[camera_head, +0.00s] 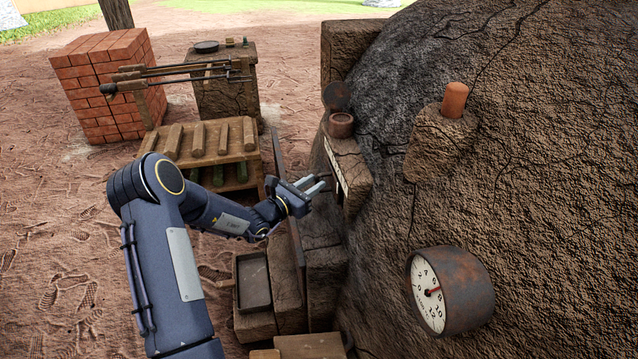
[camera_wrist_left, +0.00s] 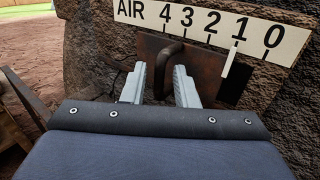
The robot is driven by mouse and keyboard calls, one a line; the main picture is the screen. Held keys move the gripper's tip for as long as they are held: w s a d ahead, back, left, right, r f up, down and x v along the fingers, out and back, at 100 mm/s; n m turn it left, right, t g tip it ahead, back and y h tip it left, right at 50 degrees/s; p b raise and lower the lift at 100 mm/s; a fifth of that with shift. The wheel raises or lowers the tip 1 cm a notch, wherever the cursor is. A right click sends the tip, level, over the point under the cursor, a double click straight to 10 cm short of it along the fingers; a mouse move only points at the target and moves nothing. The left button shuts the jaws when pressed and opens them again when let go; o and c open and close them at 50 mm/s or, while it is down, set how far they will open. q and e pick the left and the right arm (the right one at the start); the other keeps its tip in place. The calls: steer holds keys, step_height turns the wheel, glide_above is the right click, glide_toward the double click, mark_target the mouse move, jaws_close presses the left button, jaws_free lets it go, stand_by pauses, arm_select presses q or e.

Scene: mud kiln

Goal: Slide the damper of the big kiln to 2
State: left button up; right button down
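The damper of the big kiln shows in the left wrist view as a rusty plate (camera_wrist_left: 205,68) with a bar handle (camera_wrist_left: 166,70) and a white pointer (camera_wrist_left: 230,58). The pointer stands just below the 1 on the white AIR scale (camera_wrist_left: 200,24), which reads 4 to 0 from left to right. In the head view the scale is an edge-on white strip (camera_head: 336,166) on the big kiln (camera_head: 520,150). My left gripper (camera_head: 320,183) is open in front of the damper. In the wrist view its fingertips (camera_wrist_left: 160,72) lie on either side of the handle; contact is not clear. My right gripper is not in view.
A round dial gauge (camera_head: 428,292) and a clay plug (camera_head: 455,99) sit on the kiln to the right. A wooden rack (camera_head: 205,158), a brick stack (camera_head: 102,80) and a dark tray (camera_head: 253,281) stand left of the kiln. Open dirt ground lies further left.

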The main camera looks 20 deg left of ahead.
arm_select(q)
steer(key=shift+x, duration=1.15)
steer(key=shift+c, duration=0.2)
jaws_close()
